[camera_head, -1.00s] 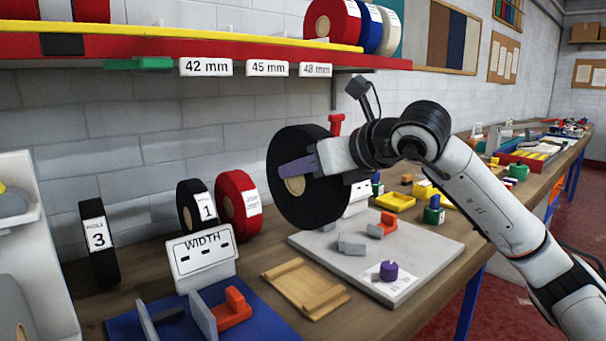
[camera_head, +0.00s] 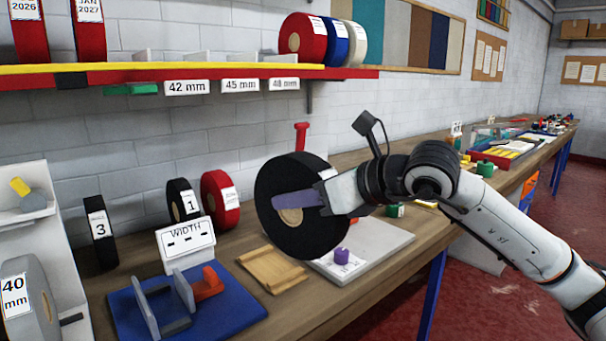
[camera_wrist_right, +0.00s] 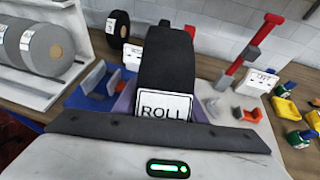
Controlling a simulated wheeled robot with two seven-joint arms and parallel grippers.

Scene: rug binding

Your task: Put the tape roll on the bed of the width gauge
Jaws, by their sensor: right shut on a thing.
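The black tape roll (camera_head: 268,230) is held upright in the air by my right gripper (camera_head: 298,200), whose purple finger lies across its side face. In the right wrist view the roll (camera_wrist_right: 168,65) stands between the fingers, with a white "ROLL" label facing the camera. The width gauge (camera_head: 232,312) is at the front of the bench, with a blue base, grey upright plates, an orange slider and a "WIDTH" sign. The roll is to the right of the gauge and above the bench, apart from it. My left gripper is not in view.
A wooden tray (camera_head: 262,278) lies between the gauge and a pale board (camera_head: 385,246) with a purple knob. Black roll 3 (camera_head: 101,250), black roll 1 (camera_head: 178,193) and a red roll (camera_head: 213,210) stand behind. A shelf (camera_head: 230,74) overhangs the back. A white rack (camera_head: 60,240) stands at left.

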